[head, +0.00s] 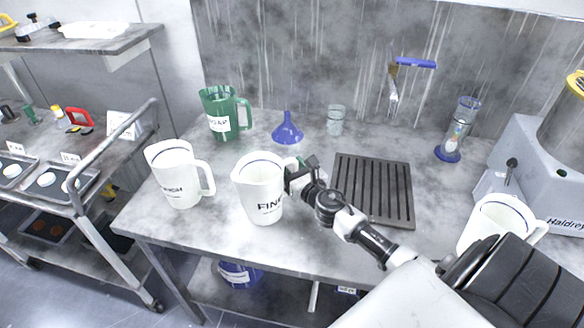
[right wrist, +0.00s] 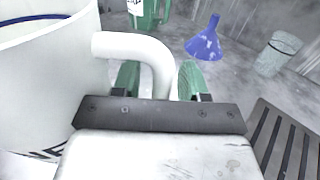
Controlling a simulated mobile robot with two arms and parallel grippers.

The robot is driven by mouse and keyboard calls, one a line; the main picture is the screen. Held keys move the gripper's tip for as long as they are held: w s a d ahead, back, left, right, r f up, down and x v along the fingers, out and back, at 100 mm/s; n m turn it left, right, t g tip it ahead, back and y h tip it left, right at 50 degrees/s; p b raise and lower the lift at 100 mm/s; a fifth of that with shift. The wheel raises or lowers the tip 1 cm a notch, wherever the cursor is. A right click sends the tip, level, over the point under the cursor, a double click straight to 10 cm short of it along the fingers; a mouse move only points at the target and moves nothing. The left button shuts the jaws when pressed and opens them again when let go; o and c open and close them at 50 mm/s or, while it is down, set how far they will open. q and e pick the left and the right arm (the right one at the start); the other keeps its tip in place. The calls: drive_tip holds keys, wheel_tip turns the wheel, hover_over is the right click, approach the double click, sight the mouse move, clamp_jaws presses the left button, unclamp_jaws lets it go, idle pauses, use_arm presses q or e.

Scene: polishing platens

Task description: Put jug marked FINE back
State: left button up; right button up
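The white jug marked FINE (head: 258,190) stands upright on the grey table near its front edge, handle toward the right. My right gripper (head: 300,172) is at this handle. In the right wrist view the green-padded fingers of the right gripper (right wrist: 158,88) stand apart on either side of the white handle (right wrist: 158,62), with small gaps visible. The jug's body (right wrist: 45,85) fills the left of that view, its lettering mostly cut off. My left gripper is not in view.
Another white marked jug (head: 178,178) stands left of it. Behind are a green jug (head: 218,118), a blue funnel (head: 288,130) and a clear beaker (head: 335,122). A dark slotted rack (head: 372,188) lies right. Another white jug (head: 492,222) stands near the grey machine (head: 540,160).

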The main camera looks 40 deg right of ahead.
drive_tip(key=s, duration=0.3)
drive_tip(key=s+b, duration=0.1)
drive_tip(key=s, duration=0.6)
drive_tip(key=shift+s+a+b, duration=0.2)
drive_tip(key=shift+a+b, duration=0.15)
drive_tip(key=shift+s+r, duration=0.15)
drive_tip(key=shift+s, duration=0.65)
drive_tip(key=shift+a, duration=0.1)
